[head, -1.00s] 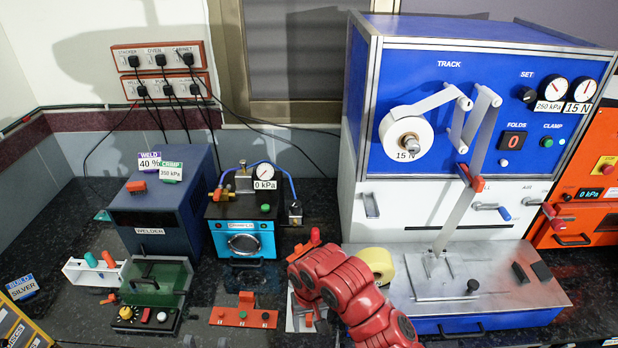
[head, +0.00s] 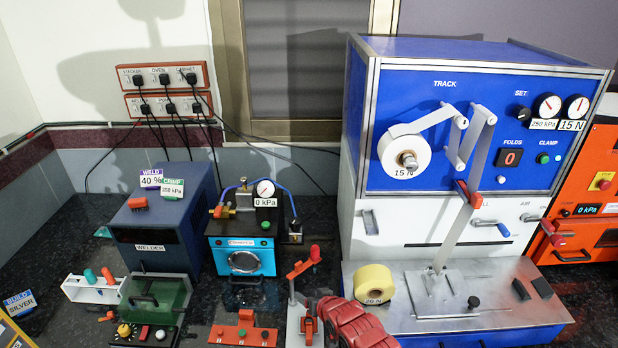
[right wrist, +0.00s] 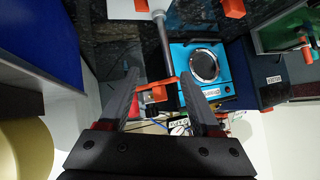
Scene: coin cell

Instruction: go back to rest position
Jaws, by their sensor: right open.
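My right arm (head: 352,322) is red and low at the bottom edge of the head view, in front of the blue machine's steel base. In the right wrist view my right gripper (right wrist: 159,78) has its two dark fingers spread with a gap between them. Nothing is held between the fingers. An orange lever part (right wrist: 152,92) shows between and beyond them, and I cannot tell how far off it is. In the head view the fingers are hidden or out of frame. My left gripper does not show in any view.
A small lever press (head: 300,290) with a red handle stands just left of my right arm. A yellow roll (head: 375,284) sits close behind it. The blue machine (head: 455,75), the cyan-fronted unit (head: 243,262) and the welder (head: 151,235) stand at the back.

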